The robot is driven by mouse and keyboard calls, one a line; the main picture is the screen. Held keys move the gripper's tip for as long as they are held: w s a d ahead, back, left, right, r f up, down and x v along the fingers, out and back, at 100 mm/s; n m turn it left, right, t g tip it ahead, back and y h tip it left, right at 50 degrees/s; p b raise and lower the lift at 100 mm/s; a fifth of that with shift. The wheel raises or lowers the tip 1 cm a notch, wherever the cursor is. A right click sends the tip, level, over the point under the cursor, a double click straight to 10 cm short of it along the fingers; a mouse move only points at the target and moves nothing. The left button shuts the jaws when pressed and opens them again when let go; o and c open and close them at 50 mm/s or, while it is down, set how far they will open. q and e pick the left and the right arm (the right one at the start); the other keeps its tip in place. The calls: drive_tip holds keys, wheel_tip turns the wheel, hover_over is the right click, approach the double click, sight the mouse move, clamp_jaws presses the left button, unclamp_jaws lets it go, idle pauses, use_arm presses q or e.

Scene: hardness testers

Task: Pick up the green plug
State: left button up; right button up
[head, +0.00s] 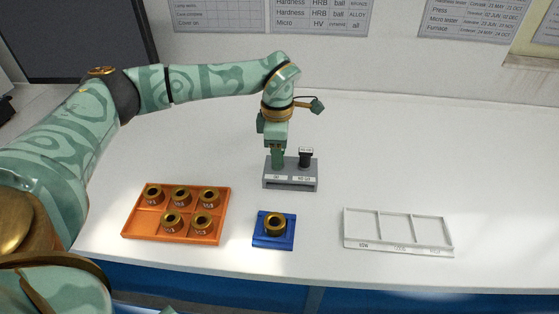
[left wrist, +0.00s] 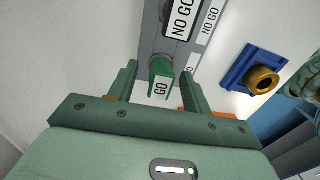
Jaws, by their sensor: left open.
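The green plug (left wrist: 161,72) with a "GO" label stands in the grey holder (head: 291,182), on its left side. My left gripper (head: 276,152) is over that side of the holder and points down. In the left wrist view its two open fingers (left wrist: 159,80) appear on either side of the green plug, with gaps visible between plug and fingers. In the head view the gripper largely covers the plug. A black plug (head: 305,157) with a "NO GO" label stands in the same holder to the right.
An orange tray (head: 146,217) with several brass rings stands at left. A blue block (head: 272,242) holds one brass ring (head: 275,223) in front of the holder. A white sectioned tray (head: 397,245) lies at right. The table behind and right of the holder is clear.

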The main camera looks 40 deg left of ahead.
use_arm(q)
drive_tip(key=shift+r, duration=0.15)
clamp_jaws()
use_arm(e)
drive_tip(key=shift+d, duration=0.15)
drive_tip(key=shift+d, duration=0.1)
